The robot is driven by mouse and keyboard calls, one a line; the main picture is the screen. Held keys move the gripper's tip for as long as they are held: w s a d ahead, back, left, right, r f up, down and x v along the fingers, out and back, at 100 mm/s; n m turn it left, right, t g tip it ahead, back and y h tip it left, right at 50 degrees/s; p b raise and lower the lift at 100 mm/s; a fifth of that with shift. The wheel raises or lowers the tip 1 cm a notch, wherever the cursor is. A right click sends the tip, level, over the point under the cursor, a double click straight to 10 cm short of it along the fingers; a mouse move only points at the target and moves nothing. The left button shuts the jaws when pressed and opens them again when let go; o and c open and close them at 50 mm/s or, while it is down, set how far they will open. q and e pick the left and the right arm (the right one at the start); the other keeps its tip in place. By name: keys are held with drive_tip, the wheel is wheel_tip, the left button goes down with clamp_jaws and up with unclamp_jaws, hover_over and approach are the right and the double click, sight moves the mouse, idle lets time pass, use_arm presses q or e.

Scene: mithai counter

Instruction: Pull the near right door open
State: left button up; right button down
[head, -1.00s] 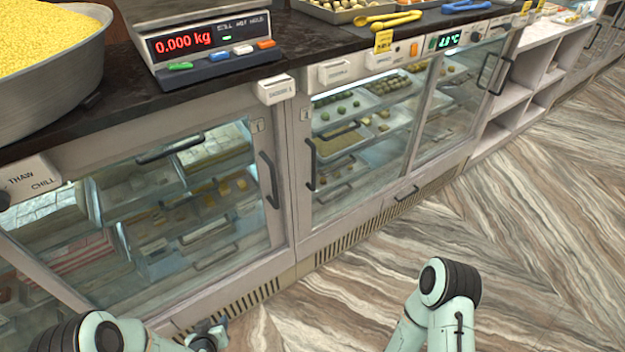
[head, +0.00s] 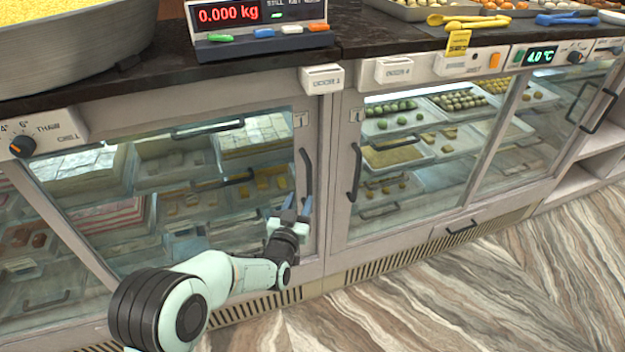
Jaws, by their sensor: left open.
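The near cabinet's glass door (head: 255,137) stands shut in its pale frame. Its dark upright bar handle (head: 306,172) is on the door's right side. My left gripper (head: 298,204) is open at the handle's lower end, fingers pointing up and toward the door. The handle's lower end overlaps the right finger in the picture; I cannot tell whether they touch or whether the bar is between the fingers. The neighbouring glass door (head: 400,150) to the right is also shut, with its own upright handle (head: 355,172). My right gripper is out of view.
A dark countertop (head: 130,75) runs above the doors. It carries a scale (head: 257,22) reading 0.000 kg, a large metal pan (head: 75,58) of yellow grains, and yellow tongs (head: 468,20). The patterned floor (head: 430,300) in front is clear.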

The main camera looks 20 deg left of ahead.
sight(308, 181)
use_arm(q)
drive_tip(key=w, duration=0.9)
drive_tip(key=shift+w+f+b, duration=0.1)
drive_tip(key=shift+w+b, duration=0.2)
drive_tip(key=shift+w, duration=0.1)
clamp_jaws()
